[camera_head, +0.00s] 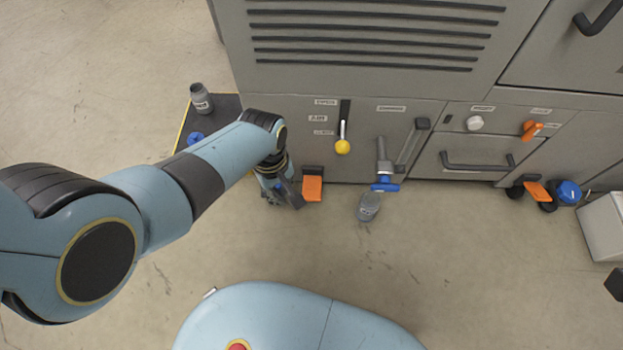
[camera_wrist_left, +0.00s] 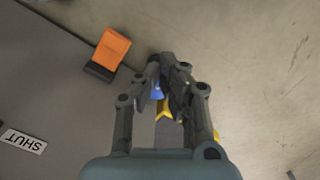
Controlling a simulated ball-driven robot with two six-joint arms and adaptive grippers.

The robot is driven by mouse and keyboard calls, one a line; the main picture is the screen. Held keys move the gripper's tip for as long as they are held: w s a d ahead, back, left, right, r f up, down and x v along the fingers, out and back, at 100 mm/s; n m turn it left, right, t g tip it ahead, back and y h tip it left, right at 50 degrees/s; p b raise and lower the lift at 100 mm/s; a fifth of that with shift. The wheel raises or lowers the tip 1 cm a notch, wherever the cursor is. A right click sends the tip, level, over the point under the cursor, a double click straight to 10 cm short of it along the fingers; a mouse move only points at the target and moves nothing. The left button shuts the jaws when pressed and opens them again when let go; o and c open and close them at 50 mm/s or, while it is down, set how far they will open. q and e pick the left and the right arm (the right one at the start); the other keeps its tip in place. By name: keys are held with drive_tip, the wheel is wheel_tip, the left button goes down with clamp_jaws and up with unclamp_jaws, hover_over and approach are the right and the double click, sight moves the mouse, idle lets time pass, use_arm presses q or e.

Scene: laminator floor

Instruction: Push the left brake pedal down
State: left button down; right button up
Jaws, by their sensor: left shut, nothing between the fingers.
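The left brake pedal (camera_head: 312,188) is an orange plate on a dark base at the foot of the grey machine. It also shows in the left wrist view (camera_wrist_left: 113,48), up and left of the fingers. My left gripper (camera_head: 296,203) is low by the floor, just left of the pedal in the head view. Its fingers (camera_wrist_left: 175,70) are shut and empty, with a visible gap to the orange plate in the wrist view. A second orange pedal (camera_head: 537,191) is at the right of the machine. My right gripper does not show.
The machine front (camera_head: 365,110) has a yellow-knobbed lever (camera_head: 342,146) and a blue-handled valve (camera_head: 384,186). A grey cup-like object (camera_head: 369,206) stands on the floor right of the pedal. A dark mat (camera_head: 226,108) with a grey bottle (camera_head: 200,98) lies left. Open floor lies in front.

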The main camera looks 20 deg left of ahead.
use_arm(q)
drive_tip(key=s+a+r+m+p, duration=0.1)
drive_tip(key=s+a+m+p, duration=0.1)
drive_tip(key=s+p, duration=0.3)
drive_tip(key=s+a+r+m+p, duration=0.1)
drive_tip(key=s+a+m+p, duration=0.2)
drive_tip(key=s, duration=0.9)
drive_tip(key=shift+s+a+r+y+p, duration=0.35)
drive_tip(key=shift+a+p, duration=0.35)
drive_tip(key=shift+p, duration=0.4)
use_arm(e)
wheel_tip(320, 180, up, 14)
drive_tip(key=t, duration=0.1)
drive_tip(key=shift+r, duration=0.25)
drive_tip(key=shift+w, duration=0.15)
